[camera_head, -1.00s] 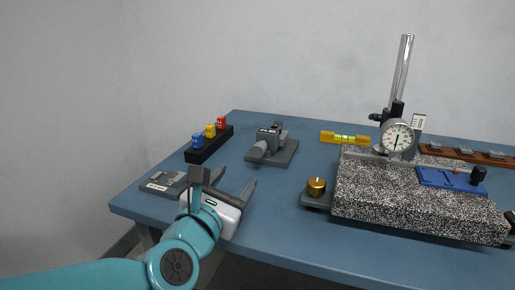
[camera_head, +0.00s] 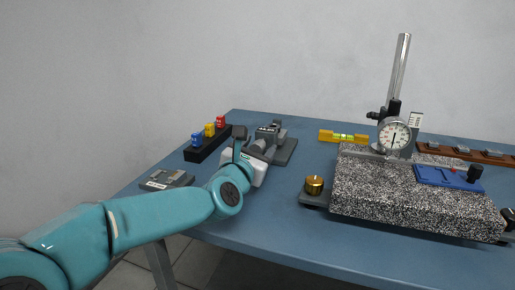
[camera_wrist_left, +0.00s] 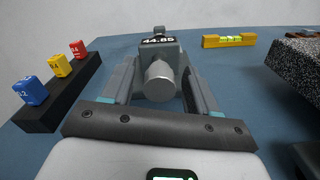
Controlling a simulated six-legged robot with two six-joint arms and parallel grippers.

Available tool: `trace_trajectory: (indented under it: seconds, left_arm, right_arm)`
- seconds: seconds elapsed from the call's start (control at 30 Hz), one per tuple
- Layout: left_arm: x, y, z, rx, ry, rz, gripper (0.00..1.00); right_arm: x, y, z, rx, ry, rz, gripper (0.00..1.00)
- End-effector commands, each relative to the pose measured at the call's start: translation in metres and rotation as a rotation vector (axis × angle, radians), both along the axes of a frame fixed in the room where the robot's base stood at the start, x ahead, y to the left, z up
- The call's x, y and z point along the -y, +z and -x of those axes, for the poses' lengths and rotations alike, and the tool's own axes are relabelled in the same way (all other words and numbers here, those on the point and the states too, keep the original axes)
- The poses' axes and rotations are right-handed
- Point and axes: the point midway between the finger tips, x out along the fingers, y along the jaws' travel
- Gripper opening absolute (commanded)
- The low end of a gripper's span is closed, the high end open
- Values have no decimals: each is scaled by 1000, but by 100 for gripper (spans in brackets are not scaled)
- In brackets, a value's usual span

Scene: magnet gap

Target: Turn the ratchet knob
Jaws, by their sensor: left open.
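The ratchet knob (camera_wrist_left: 158,80) is a grey cylinder facing my wrist camera, on the front of a grey gauge block (camera_wrist_left: 160,50) whose dark display reads 44.85. In the head view the gauge stands on a grey base plate (camera_head: 286,152) near the back middle of the blue table. My left gripper (camera_head: 258,149) is open. In the head view my gripper hides the knob.
A black rack (camera_head: 208,147) with blue, yellow and red blocks stands left of the gauge. A flat grey device (camera_head: 166,180) lies at the front left. A yellow level (camera_head: 343,136), brass knob (camera_head: 314,184) and speckled granite block (camera_head: 400,195) with a dial gauge (camera_head: 394,136) are to the right.

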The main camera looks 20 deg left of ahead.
Motion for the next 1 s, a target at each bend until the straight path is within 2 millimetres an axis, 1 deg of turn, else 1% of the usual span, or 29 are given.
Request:
trace_trajectory:
  seconds: [0.03,0.07,0.1,0.17,0.2,0.23,0.47,0.63,0.77,1.0]
  left_arm:
    - [0,0,0,0,0,0,59]
    - [0,0,0,0,0,0,56]
    - [0,0,0,0,0,0,43]
    - [0,0,0,0,0,0,23]
    - [0,0,1,0,0,0,10]
    - [0,0,1,0,0,0,3]
    - [0,0,1,0,0,-10,3]
    - [1,-1,1,2,-1,-61,3]
    - [1,-1,1,6,-1,-140,3]
    - [1,-1,1,13,0,-349,3]
  right_arm:
    - [0,0,0,0,0,0,69]
    - [0,0,0,0,0,0,69]
    - [0,0,0,0,0,0,69]
    - [0,0,0,0,0,0,69]
    - [0,0,0,0,0,0,69]
    - [0,0,0,0,0,0,69]
    - [0,-1,0,0,0,0,69]
    - [0,-3,0,1,-3,0,69]
    - [1,-6,-1,3,-4,1,69]
    - [2,-11,-2,4,-9,2,69]
